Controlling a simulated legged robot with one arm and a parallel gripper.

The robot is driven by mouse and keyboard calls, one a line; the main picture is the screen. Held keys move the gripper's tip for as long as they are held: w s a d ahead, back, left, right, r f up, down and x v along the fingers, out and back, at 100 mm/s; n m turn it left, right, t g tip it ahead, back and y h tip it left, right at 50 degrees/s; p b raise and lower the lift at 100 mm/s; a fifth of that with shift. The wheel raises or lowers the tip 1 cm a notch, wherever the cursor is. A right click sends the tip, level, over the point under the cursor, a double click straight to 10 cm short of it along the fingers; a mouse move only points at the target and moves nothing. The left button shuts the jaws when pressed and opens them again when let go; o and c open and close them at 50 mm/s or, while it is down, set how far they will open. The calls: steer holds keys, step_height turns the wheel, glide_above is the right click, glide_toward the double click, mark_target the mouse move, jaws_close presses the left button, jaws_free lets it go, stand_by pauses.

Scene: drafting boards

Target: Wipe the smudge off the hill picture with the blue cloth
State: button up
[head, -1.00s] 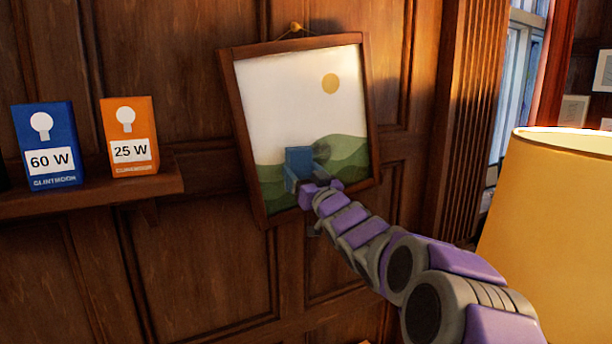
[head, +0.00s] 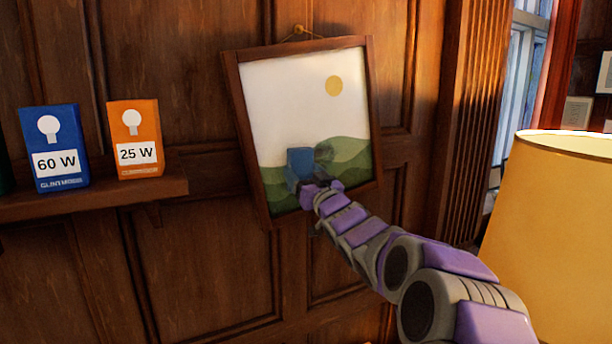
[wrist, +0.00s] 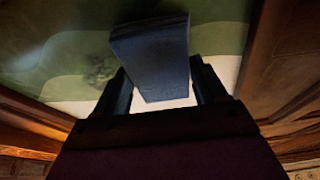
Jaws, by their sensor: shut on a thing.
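The hill picture (head: 290,95) hangs tilted on the wall in a brown wooden frame, with a pale sky, a yellow sun and green hills. A dark grey smudge (head: 324,152) lies on the hills, just right of the blue cloth (head: 300,161). The smudge also shows in the wrist view (wrist: 98,72), left of the cloth (wrist: 152,55). My gripper (head: 315,186) is shut on the cloth, a folded blue pad, in front of the picture's lower part. In the wrist view the cloth sits between the dark fingers. I cannot tell whether it touches the picture.
A wooden shelf (head: 100,198) at left holds a blue 60 W box (head: 52,130) and an orange 25 W box (head: 134,120). A yellow lampshade (head: 555,220) stands close at right. The picture hangs from a brass hook (head: 298,30).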

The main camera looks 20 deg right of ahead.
steer(key=shift+w+a, duration=0.1)
steer(key=shift+w, duration=0.3)
steer(key=shift+r+p, duration=0.1)
steer(key=shift+p, duration=0.2)
steer(key=shift+d+r+p, duration=0.15)
steer(key=shift+d+p, duration=0.5)
steer(key=shift+d+r+p, duration=0.1)
steer(key=shift+d+p, duration=1.25)
steer(key=shift+d, duration=0.05)
